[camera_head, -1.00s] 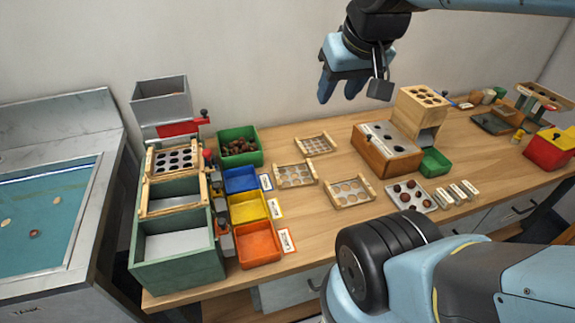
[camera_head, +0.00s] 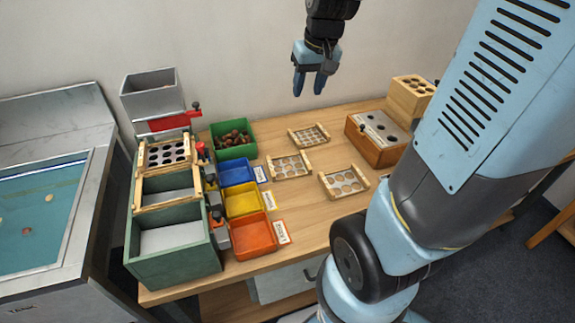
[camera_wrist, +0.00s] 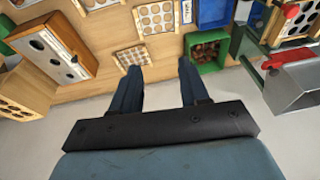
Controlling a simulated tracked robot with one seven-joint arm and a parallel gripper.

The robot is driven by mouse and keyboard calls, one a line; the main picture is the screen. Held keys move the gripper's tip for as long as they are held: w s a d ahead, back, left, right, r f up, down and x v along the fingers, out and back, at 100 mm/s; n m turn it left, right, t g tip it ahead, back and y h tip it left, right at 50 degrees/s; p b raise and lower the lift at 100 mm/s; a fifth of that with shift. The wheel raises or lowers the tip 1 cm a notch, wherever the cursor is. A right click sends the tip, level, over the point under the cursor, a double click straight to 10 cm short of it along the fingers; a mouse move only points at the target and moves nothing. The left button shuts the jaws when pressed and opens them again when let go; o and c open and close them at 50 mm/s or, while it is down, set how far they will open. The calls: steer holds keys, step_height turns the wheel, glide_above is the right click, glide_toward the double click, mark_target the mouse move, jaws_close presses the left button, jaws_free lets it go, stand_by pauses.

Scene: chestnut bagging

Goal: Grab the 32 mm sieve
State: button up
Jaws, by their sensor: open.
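Three wooden-framed sieves lie on the table: a back sieve (camera_head: 309,136), a middle-left sieve (camera_head: 289,166) and a front-right sieve (camera_head: 343,182). Another sieve with dark holes (camera_head: 167,154) sits on top of the green sorter at left. No size marks are readable, so I cannot tell which is 32 mm. My gripper (camera_head: 309,88) is open, empty and fingers down, high above the back of the table. In the wrist view my gripper (camera_wrist: 159,70) has its fingers apart, with the back sieve (camera_wrist: 132,57) and middle-left sieve (camera_wrist: 155,18) beyond the fingertips.
A green bin of chestnuts (camera_head: 233,138) stands left of the sieves. Blue (camera_head: 238,172), yellow (camera_head: 244,200) and orange (camera_head: 252,236) trays line the sorter (camera_head: 172,250). A wooden box with a grey top (camera_head: 378,138) stands at right. My arm hides the table's right part.

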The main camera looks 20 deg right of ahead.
steer(key=w+d+f+g, duration=0.2)
steer(key=w+f, duration=0.5)
steer(key=f, duration=0.3)
glide_above(306, 159)
step_height(306, 159, down, 9)
steer(key=shift+m+g+h, duration=0.3)
steer(key=shift+g+h, duration=0.1)
steer(key=shift+f, duration=7.1)
steer(key=shift+c, duration=0.3)
steer(key=shift+a, duration=0.1)
jaws_close()
